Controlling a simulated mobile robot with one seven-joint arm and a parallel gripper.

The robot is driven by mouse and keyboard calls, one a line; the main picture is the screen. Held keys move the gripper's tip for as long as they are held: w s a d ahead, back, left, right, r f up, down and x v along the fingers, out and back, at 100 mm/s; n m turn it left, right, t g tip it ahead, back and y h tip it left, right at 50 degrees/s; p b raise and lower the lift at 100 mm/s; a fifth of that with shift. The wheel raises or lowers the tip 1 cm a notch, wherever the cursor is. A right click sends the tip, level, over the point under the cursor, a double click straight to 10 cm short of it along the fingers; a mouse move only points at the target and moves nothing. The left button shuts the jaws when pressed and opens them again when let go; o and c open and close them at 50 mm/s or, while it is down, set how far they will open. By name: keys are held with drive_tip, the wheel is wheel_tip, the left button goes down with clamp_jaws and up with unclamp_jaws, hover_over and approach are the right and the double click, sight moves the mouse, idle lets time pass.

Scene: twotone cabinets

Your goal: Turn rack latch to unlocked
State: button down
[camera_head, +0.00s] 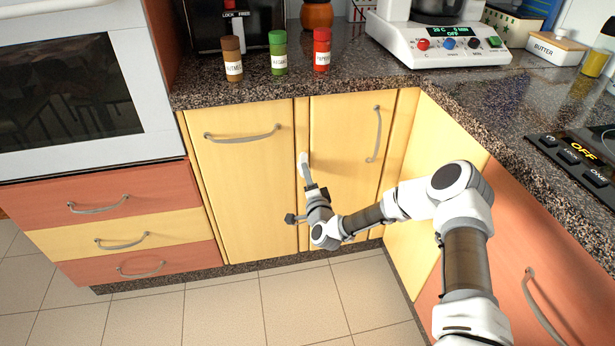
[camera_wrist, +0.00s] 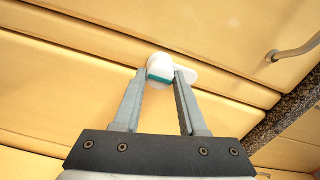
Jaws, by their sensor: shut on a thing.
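A white, rounded latch (camera_wrist: 164,62) with a teal band sits on the yellow cabinet front in the wrist view. I take it to be the rack latch. One white end of it shows beyond the right finger. My gripper (camera_wrist: 160,78) has one finger on each side of the latch and is shut on it. In the head view, my gripper (camera_head: 307,180) reaches up to the narrow yellow panel (camera_head: 302,125) between two doors. The latch is small there and hard to separate from the fingers. No lock marking can be read on it.
Yellow doors with curved handles (camera_head: 242,135) (camera_head: 375,135) flank the narrow panel. The granite counter (camera_head: 205,93) overhangs above, with spice jars (camera_head: 278,52) near its edge. An orange cabinet (camera_head: 520,255) is at right. Tiled floor (camera_head: 225,305) is clear.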

drive_tip(key=shift+c, duration=2.3)
unclamp_jaws()
drive_tip(key=shift+s, duration=0.1)
drive_tip(key=p+v, duration=0.4)
drive_tip(key=v, duration=1.3)
drive_tip(key=shift+r, duration=0.1)
